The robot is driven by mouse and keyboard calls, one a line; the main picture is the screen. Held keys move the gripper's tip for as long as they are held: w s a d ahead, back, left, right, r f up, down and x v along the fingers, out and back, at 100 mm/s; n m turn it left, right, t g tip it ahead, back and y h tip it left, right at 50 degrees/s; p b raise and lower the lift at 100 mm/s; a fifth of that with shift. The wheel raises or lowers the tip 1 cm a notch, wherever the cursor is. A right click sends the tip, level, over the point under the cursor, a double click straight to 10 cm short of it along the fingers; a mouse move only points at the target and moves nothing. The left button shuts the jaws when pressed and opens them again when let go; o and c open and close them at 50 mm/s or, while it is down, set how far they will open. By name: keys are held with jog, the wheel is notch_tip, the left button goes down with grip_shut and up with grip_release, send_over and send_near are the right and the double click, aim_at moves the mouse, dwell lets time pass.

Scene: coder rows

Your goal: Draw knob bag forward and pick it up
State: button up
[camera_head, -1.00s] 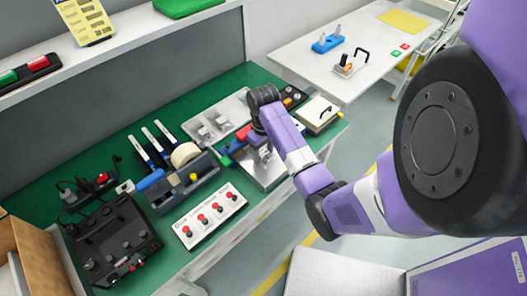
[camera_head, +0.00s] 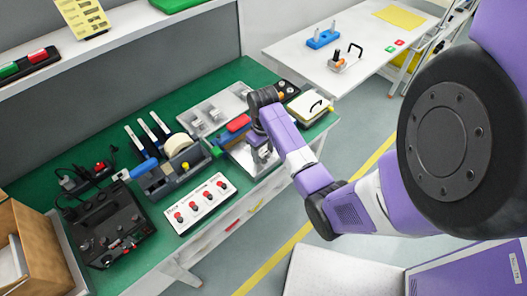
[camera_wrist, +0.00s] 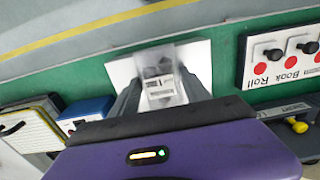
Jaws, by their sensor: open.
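A small greyish, clear-looking packet with a printed label (camera_wrist: 160,86), which looks like the knob bag, lies over a pale tray or sheet (camera_wrist: 200,60) in the wrist view. It shows between the two dark fingers of my gripper (camera_wrist: 162,92). The fingers stand apart on either side of it; whether they touch it I cannot tell. In the head view my arm reaches over the green bench, and my gripper is largely hidden above the silvery tray (camera_head: 241,157) near the front edge.
A white panel with red knobs (camera_head: 200,204) stands left of the tray; a tape dispenser (camera_head: 180,160) is behind it. A metal tray with grey parts (camera_head: 213,112) is further back. A clipboard-like pad (camera_head: 308,107) lies to the right.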

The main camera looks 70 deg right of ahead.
aim_at(263, 153)
jog(key=o, duration=0.4)
jog(key=shift+r+b, duration=0.35)
jog(key=shift+r, duration=3.55)
jog(key=shift+w+d, duration=0.1)
